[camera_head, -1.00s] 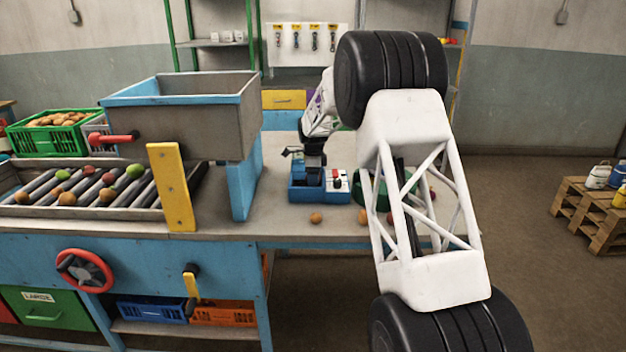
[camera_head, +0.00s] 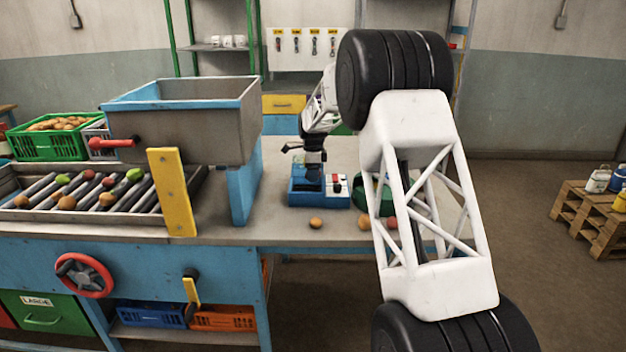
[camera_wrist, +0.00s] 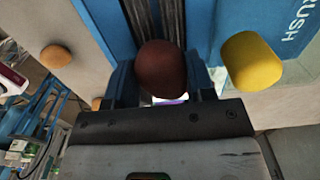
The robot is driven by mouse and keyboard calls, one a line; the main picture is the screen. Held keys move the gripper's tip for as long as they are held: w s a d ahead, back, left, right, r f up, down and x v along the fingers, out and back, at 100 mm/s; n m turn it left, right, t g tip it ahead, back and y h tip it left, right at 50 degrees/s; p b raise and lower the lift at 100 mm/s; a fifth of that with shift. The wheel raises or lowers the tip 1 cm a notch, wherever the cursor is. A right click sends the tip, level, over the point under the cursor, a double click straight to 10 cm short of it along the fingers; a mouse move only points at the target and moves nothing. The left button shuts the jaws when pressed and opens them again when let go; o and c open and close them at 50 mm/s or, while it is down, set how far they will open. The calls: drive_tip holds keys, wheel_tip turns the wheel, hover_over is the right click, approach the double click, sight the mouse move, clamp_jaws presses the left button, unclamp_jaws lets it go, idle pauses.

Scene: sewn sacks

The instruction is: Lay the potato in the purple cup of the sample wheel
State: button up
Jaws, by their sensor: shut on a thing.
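In the wrist view a dark reddish-brown potato (camera_wrist: 160,68) sits between the two fingers of my gripper (camera_wrist: 161,82), which is shut on it. In the head view my gripper (camera_head: 314,172) points down at the blue bench unit (camera_head: 318,199), and the potato cannot be made out there. A green round-sided object (camera_head: 364,192) stands to the right of the unit, partly hidden by my arm; I cannot tell whether it is the sample wheel. No purple cup can be made out clearly.
A yellow rounded object (camera_wrist: 252,60) lies at a blue panel lettered "RUSH". Loose potatoes (camera_head: 316,222) lie along the bench's front edge. A grey hopper (camera_head: 185,125) and roller conveyor (camera_head: 90,190) stand left. Bare bench (camera_head: 275,215) shows left of the unit.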

drive_tip(key=s+d+r, duration=0.1)
drive_tip(key=s+d, duration=0.2)
drive_tip(key=s, duration=1.2)
drive_tip(key=shift+s+r, duration=0.35)
idle(0.5)
drive_tip(key=d+r+n, duration=0.3)
drive_tip(key=d+n, duration=0.5)
drive_tip(key=n, duration=0.1)
drive_tip(key=w+d+r+n, duration=0.1)
drive_tip(key=d+r+n, duration=0.2)
drive_tip(key=d+n, duration=0.5)
drive_tip(key=shift+w+n, duration=0.25)
drive_tip(key=shift+n, duration=0.25)
drive_tip(key=shift+d, duration=0.1)
idle(0.7)
